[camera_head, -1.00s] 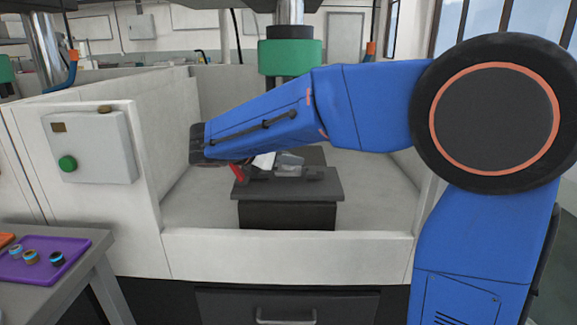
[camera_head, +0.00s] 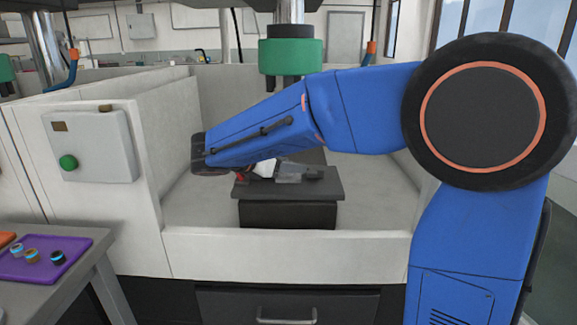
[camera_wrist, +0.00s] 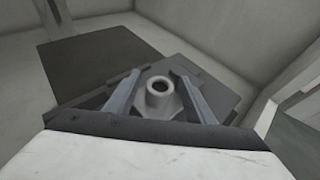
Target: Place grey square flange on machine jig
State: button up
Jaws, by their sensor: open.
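The grey square flange (camera_wrist: 160,98), with a round raised collar and a central hole, sits on the dark machine jig between my fingers in the wrist view. My gripper (camera_wrist: 158,100) is open, with one finger on each side of the flange and a visible gap to the collar. The jig's dark plate (camera_wrist: 90,68) spreads beneath and behind. In the head view the jig (camera_head: 325,190) is a black block with a wider flat top. My gripper (camera_head: 292,172) is low over it there, and I cannot make out the flange clearly.
White tank walls (camera_head: 290,252) enclose the jig at the front and sides. A green and black press head (camera_head: 290,55) hangs above my forearm. A control box (camera_head: 90,146) is on the left wall. A purple tray (camera_head: 20,268) with several small rings lies on the left table.

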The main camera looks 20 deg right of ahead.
jog(key=v, duration=1.2)
jog(key=shift+s, duration=0.1)
